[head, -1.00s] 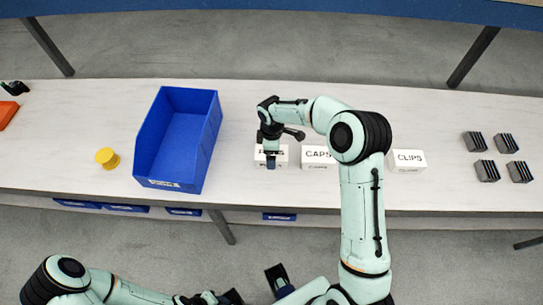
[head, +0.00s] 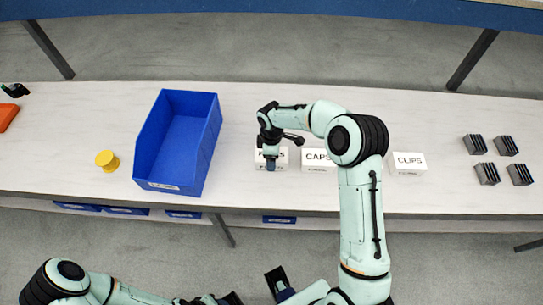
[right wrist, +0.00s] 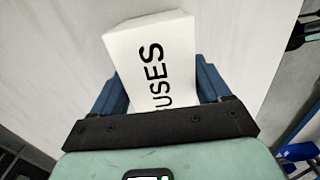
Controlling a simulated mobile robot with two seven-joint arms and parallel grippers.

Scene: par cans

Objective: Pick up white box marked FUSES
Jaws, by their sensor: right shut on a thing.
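The white box marked FUSES (head: 282,160) stands on the pale table, partly covered by my right gripper in the head view. In the right wrist view the box (right wrist: 150,60) lies between the two blue fingers, with "USES" readable and the first letter cut off. My right gripper (head: 270,164) is shut on this box from above. I cannot tell whether the box is clear of the table. My left gripper (head: 225,298) is at the bottom edge of the head view, partly cut off, away from the table; its jaws are unclear.
A white CAPS box (head: 317,157) stands just right of FUSES, and a CLIPS box (head: 408,161) stands farther right. A blue bin (head: 148,140) is to the left, with a yellow spool (head: 107,161) beyond it. Several dark ribbed blocks (head: 487,173) are at the right.

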